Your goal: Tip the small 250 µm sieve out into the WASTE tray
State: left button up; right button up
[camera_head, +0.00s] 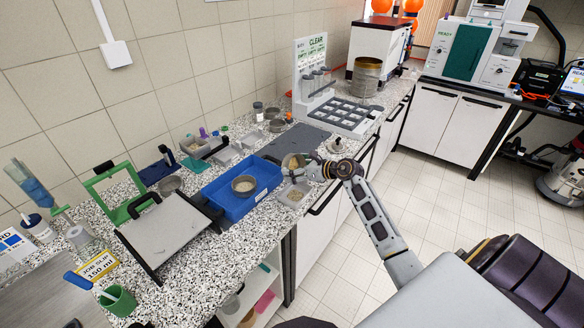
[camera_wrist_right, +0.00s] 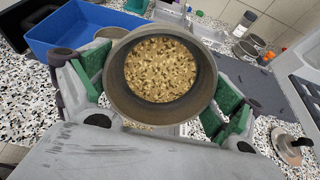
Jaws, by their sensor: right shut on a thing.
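My right gripper (camera_head: 308,170) is shut on a small round metal sieve (camera_head: 292,161), held above the counter's front edge. In the right wrist view the sieve (camera_wrist_right: 160,100) sits between the green finger pads of the gripper (camera_wrist_right: 160,105), with tan grains (camera_wrist_right: 160,70) inside it. A small pale tray (camera_head: 279,196) with grains in it stands just below the gripper in the head view. A blue tray (camera_head: 222,203) holding another round sieve (camera_head: 243,185) is to its left. I cannot read a WASTE label on either tray, nor the sieve's mesh size. My left gripper is not in view.
A dark mat (camera_head: 300,140) lies behind the held sieve. A white rack marked CLEAR (camera_head: 311,65) stands further back. A green frame (camera_head: 112,200) and a grey-topped stand (camera_head: 165,235) are at left. Open floor (camera_head: 430,180) lies right of the counter.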

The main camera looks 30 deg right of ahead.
aim_at(296, 161)
jog(key=shift+r+g+h, duration=0.25)
jog(key=shift+g+h, duration=0.25)
jog(key=shift+g, duration=0.55)
jog(key=shift+r+g+h, duration=0.3)
jog(key=shift+g+h, duration=0.2)
jog(key=shift+g, duration=0.6)
jog(key=shift+r+g+h, duration=0.25)
jog(key=shift+g+h, duration=0.25)
jog(key=shift+g, duration=0.55)
jog(key=shift+w+r+g, duration=0.1)
jog(key=shift+g, duration=0.2)
jog(key=shift+r+g+h, duration=0.25)
jog(key=shift+g+h, duration=0.25)
jog(key=shift+g, duration=0.6)
jog(key=shift+r+g+h, duration=0.2)
jog(key=shift+g+h, duration=0.15)
jog(key=shift+g, duration=0.5)
jog(key=shift+r+g+h, duration=0.2)
jog(key=shift+g+h, duration=0.15)
jog(key=shift+g, duration=0.5)
